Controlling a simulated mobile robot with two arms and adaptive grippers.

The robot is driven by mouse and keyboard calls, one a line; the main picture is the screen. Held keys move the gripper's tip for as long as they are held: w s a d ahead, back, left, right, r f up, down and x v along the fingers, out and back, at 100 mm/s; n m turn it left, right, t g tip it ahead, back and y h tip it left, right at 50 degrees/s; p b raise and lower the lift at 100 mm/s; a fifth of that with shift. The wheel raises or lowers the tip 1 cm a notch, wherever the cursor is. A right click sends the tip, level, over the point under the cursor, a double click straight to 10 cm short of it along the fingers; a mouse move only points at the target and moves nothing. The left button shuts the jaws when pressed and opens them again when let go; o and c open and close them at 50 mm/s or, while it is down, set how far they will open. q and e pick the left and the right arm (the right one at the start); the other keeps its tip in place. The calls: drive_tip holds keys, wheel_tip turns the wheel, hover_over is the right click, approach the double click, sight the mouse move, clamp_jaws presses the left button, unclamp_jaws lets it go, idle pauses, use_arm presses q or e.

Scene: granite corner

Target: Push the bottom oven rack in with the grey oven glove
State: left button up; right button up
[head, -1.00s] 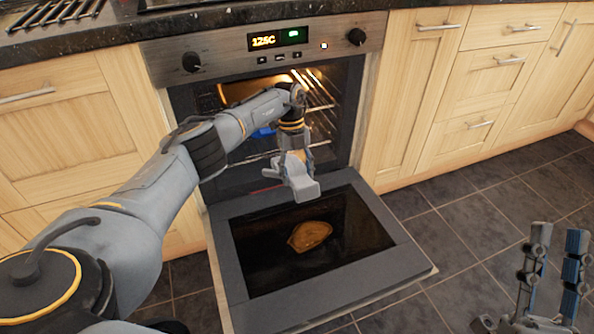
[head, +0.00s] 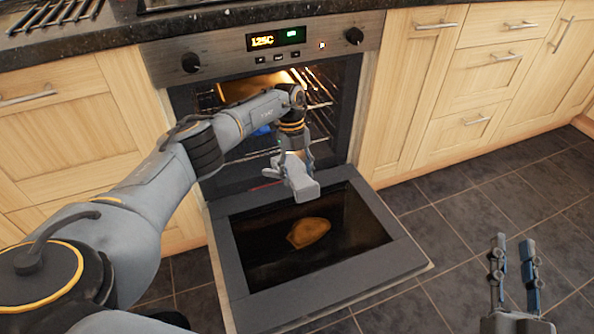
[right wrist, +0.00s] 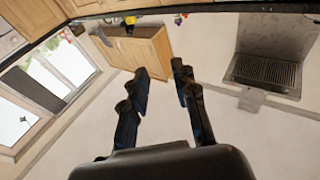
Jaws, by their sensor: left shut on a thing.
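The oven (head: 365,130) stands with its door folded down. Its lit cavity holds wire racks, and upper rack bars (head: 318,88) show at the right. A thin bar lower down (head: 262,155) may be the bottom rack's edge; my left arm hides much of the racks. My left gripper (head: 296,160) is at the oven mouth above the door, shut on the grey oven glove (head: 302,184), which hangs below it. Whether the glove touches a rack cannot be told. My right gripper (head: 514,258) is open and empty over the floor at the right; it also shows in the right wrist view (right wrist: 160,85).
The open door (head: 375,275) juts out low over the tiles. A brown patch (head: 309,233) shows on its glass, object or reflection unclear. A blue thing (head: 262,131) is inside the oven. Wooden cabinets (head: 415,90) flank it. The tiled floor (head: 480,215) at the right is clear.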

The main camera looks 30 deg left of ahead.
drive_tip(key=shift+d+f+g, duration=0.1)
drive_tip(key=shift+f+g, duration=0.3)
drive_tip(key=shift+f, duration=0.3)
